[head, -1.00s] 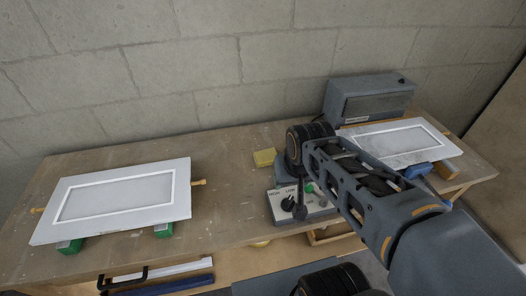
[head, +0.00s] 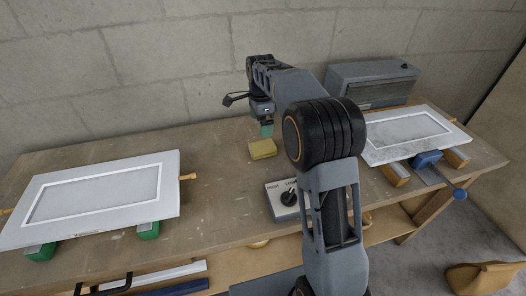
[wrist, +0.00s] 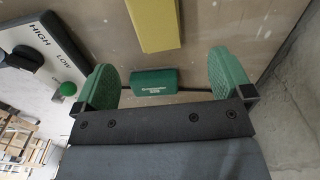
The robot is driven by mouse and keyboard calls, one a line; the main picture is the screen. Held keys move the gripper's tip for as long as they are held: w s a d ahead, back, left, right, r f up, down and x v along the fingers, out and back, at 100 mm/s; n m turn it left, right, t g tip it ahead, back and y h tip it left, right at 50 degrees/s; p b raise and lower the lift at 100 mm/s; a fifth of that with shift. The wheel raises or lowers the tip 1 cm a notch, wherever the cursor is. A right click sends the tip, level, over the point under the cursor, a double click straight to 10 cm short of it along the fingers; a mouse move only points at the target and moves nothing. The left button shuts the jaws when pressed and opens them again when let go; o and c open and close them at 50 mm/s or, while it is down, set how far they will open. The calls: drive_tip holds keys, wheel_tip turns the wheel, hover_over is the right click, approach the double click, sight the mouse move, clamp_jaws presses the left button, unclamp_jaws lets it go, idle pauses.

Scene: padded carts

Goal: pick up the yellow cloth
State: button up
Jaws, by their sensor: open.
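The yellow cloth (head: 262,149) looks like a small flat folded block and lies on the workbench near its middle. My gripper (head: 266,131) hangs over the back part of the bench, just behind the cloth in the head view. In the wrist view, my gripper's two green finger pads (wrist: 167,80) are wide apart and nothing is held between them. The cloth (wrist: 157,22) shows there at the top edge, beyond the fingertips and partly cut off.
A control box (head: 283,197) with a dial stands right of and nearer than the cloth. White framed panels (head: 100,196) (head: 412,137) rest on supports at both sides. A grey heater-like box (head: 372,84) stands behind the right panel. A dark green lettered block (wrist: 155,82) shows between the finger pads.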

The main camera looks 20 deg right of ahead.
hover_over(262, 146)
drive_tip(key=f, duration=0.5)
drive_tip(key=shift+w+f, duration=0.2)
drive_tip(key=shift+f, duration=0.05)
drive_tip(key=shift+s+d+f+b, duration=0.15)
drive_tip(key=shift+f+b, duration=0.4)
drive_tip(key=shift+f, duration=2.15)
drive_tip(key=c, duration=1)
drive_tip(key=shift+r, duration=0.1)
